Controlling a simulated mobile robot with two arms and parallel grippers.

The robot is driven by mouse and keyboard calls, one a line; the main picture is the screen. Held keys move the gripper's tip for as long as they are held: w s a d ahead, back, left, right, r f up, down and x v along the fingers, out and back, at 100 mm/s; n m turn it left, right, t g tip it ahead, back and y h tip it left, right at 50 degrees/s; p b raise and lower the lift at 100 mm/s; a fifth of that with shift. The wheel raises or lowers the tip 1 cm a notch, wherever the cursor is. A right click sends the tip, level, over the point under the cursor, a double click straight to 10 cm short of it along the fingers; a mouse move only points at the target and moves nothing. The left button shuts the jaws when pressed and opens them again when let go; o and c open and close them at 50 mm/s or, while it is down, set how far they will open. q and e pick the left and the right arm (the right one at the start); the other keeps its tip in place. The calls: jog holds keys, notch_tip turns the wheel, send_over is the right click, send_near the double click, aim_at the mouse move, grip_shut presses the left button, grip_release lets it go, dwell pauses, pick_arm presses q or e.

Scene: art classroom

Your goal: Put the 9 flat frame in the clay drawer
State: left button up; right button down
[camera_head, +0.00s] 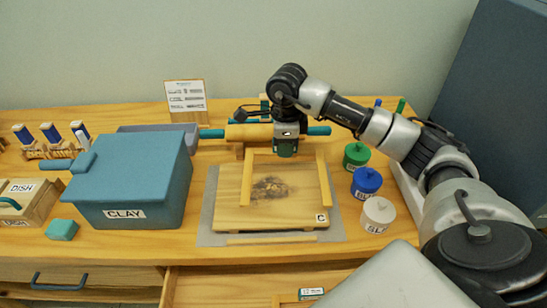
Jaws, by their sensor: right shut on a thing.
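My right gripper (286,150) is shut on the back bar of a light wooden frame (247,180). The frame's two side bars run forward over a wooden board (285,215) with a dark smudge and a "C" label. I cannot tell whether the frame touches the board, and no 9 is readable on it. A drawer (215,285) at the bottom is pulled open. A wooden piece with a small unreadable label (312,293) shows at its front. A blue lidded box (135,190) labelled CLAY stands left of the board. My left gripper is not in view.
The board lies on a grey mat (208,225). A rolling pin (215,133) lies behind it. Green, blue and white lidded jars (367,181) stand to the right. A DISH box (30,200), a teal block (62,229) and a shut drawer (75,275) are at left.

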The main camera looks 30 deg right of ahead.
aim_at(274, 166)
jog(key=w, duration=0.1)
jog(key=a+f, duration=0.1)
jog(key=w, duration=0.1)
jog(key=shift+w+a+f, duration=0.25)
jog(key=shift+w+f, duration=0.1)
jog(key=shift+f, duration=0.05)
jog(key=shift+f+p, duration=0.3)
jog(key=shift+f, duration=1.55)
jog(key=shift+f, duration=0.15)
jog(key=c, duration=1)
grip_release()
